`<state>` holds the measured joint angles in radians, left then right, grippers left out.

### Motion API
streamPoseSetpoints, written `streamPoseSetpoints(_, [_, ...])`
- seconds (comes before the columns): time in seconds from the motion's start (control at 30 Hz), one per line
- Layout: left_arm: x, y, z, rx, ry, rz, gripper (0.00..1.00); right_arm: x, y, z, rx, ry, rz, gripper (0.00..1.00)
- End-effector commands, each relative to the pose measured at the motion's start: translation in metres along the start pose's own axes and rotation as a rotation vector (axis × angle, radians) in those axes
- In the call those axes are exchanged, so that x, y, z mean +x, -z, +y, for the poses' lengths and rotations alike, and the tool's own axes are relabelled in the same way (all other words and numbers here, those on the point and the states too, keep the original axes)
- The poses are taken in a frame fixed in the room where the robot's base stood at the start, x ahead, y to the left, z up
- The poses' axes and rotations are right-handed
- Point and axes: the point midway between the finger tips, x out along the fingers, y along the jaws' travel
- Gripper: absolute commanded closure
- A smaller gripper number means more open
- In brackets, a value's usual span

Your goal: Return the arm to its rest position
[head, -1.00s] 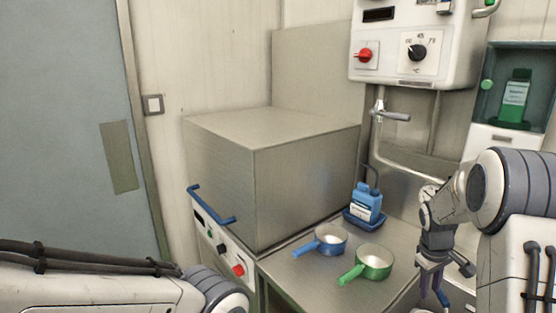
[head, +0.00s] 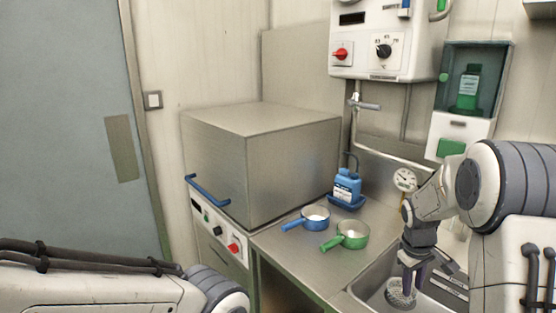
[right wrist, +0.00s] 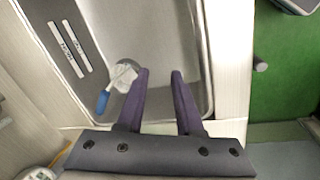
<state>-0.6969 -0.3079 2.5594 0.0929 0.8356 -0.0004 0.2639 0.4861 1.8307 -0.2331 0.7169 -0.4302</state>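My right gripper (head: 416,284) hangs over the sink at the lower right of the head view. In the right wrist view its two dark purple fingers (right wrist: 161,73) stand apart with nothing between them. A brush-like tool with a blue handle and pale head (right wrist: 122,78) lies in the sink, just left of the fingers. My left arm comes in at the lower left of the head view; its gripper is outside the frame.
The metal sink (head: 362,284) is under my right gripper. A blue pan (head: 314,220), a green pan (head: 351,236) and a blue bottle (head: 347,186) stand on the counter. A large steel box (head: 245,165) stands left of them.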

Motion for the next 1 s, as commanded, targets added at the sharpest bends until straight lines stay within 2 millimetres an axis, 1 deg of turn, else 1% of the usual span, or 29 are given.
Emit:
streamPoseSetpoints(0.03, [0.001, 0.0, 0.0, 0.0, 0.0, 0.001, 1.0, -0.006, 0.004, -0.011, -0.012, 0.003, 0.007, 0.65])
streamPoseSetpoints(0.1, [0.002, 0.0, 0.0, 0.0, 0.0, 0.001, 1.0, -0.012, 0.008, -0.026, -0.022, 0.009, 0.014, 0.65])
streamPoseSetpoints(0.17, [0.003, 0.0, 0.0, 0.0, 0.0, 0.001, 1.0, -0.018, 0.009, -0.041, -0.03, 0.017, 0.02, 0.65])
streamPoseSetpoints(0.27, [0.006, -0.001, 0.0, 0.0, 0.0, 0.001, 1.0, -0.03, 0.011, -0.071, -0.048, 0.031, 0.033, 0.65])
streamPoseSetpoints(0.37, [0.009, -0.001, -0.001, 0.0, 0.0, 0.001, 1.0, -0.044, 0.009, -0.107, -0.069, 0.051, 0.047, 0.65])
streamPoseSetpoints(0.47, [0.013, -0.001, -0.001, 0.0, 0.0, 0.001, 1.0, -0.06, 0.001, -0.152, -0.099, 0.078, 0.062, 0.65])
streamPoseSetpoints(0.5, [0.015, -0.001, -0.001, 0.0, 0.0, 0.001, 1.0, -0.067, -0.005, -0.174, -0.115, 0.091, 0.068, 0.65])
streamPoseSetpoints(0.57, [0.019, -0.001, -0.001, 0.0, 0.0, 0.001, 1.0, -0.078, -0.02, -0.21, -0.142, 0.117, 0.077, 0.65])
streamPoseSetpoints(0.6, [0.022, -0.001, -0.002, 0.0, 0.0, 0.001, 1.0, -0.085, -0.035, -0.236, -0.162, 0.137, 0.082, 0.65])
streamPoseSetpoints(0.67, [0.026, -0.002, -0.002, 0.0, 0.0, 0.001, 1.0, -0.093, -0.06, -0.272, -0.194, 0.168, 0.086, 0.65])
streamPoseSetpoints(0.7, [0.028, -0.002, -0.002, 0.0, 0.0, 0.001, 1.0, -0.096, -0.079, -0.291, -0.213, 0.187, 0.084, 0.65])
streamPoseSetpoints(0.73, [0.03, -0.002, -0.002, 0.0, 0.0, 0.001, 1.0, -0.098, -0.092, -0.304, -0.227, 0.201, 0.084, 0.65])
streamPoseSetpoints(0.8, [0.033, -0.002, -0.002, 0.0, 0.0, 0.001, 1.0, -0.1, -0.121, -0.327, -0.255, 0.228, 0.079, 0.65])
streamPoseSetpoints(0.83, [0.033, -0.002, -0.002, 0.0, 0.0, 0.001, 1.0, -0.1, -0.132, -0.334, -0.263, 0.238, 0.075, 0.65])
streamPoseSetpoints(0.9, [0.035, -0.002, -0.003, 0.0, 0.0, 0.001, 1.0, -0.1, -0.152, -0.345, -0.281, 0.256, 0.068, 0.65])
streamPoseSetpoints(1.0, [0.036, -0.002, -0.003, 0.0, 0.0, 0.001, 1.0, -0.099, -0.17, -0.351, -0.295, 0.271, 0.061, 0.65])
